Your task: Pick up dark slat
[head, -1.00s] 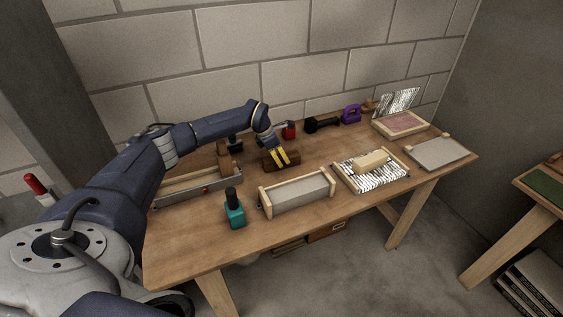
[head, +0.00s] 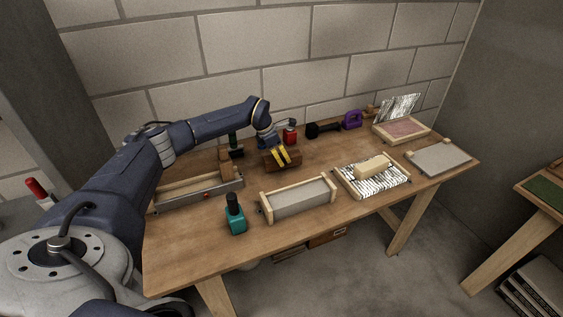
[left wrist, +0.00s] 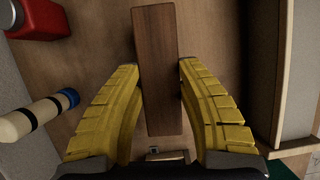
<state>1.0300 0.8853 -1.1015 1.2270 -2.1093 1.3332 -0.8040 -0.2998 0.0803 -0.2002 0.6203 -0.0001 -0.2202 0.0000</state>
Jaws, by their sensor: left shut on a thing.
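The dark slat (head: 283,162) is a brown wooden block lying near the back middle of the bench. In the left wrist view the slat (left wrist: 158,70) runs lengthwise between the yellow fingers. My left gripper (head: 281,156) is over it, and in the left wrist view its gripper (left wrist: 159,85) is shut on the slat's sides. The fingers hide part of the slat in the head view. I cannot tell whether the slat is clear of the bench. My right gripper is not in view.
A teal bottle (head: 236,220) and a grey block in a wooden frame (head: 298,200) stand at the front. A striped tray (head: 350,188) is to the right. A red container (head: 290,137) and black dumbbell-like tool (head: 322,130) are behind. Bare bench (head: 190,240) shows at front left.

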